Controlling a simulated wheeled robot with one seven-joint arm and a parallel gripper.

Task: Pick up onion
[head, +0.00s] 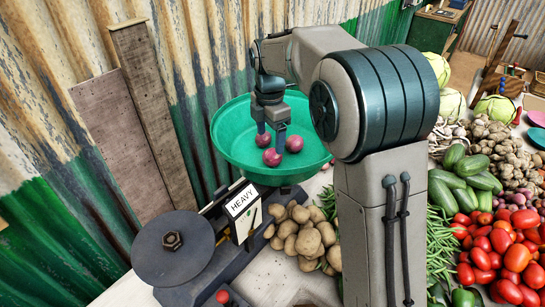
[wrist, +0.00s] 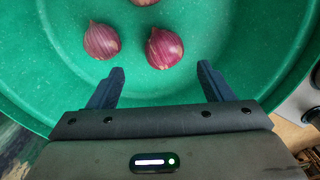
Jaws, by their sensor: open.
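Three red-purple onions lie in the green pan of a scale (head: 228,152). In the head view they are a left onion (head: 263,140), a front onion (head: 272,158) and a right onion (head: 295,144). My gripper (head: 272,134) points down into the pan, open and empty. In the wrist view, one onion (wrist: 164,48) is just beyond the gap between the open fingertips (wrist: 160,70), right of its middle. A second onion (wrist: 102,41) is beyond the left fingertip. A third (wrist: 145,2) is cut by the top edge.
Potatoes (head: 300,238) lie in front of the pan. Cucumbers (head: 462,175) and tomatoes (head: 495,250) are piled at right. Wooden planks (head: 150,105) lean on the corrugated wall behind.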

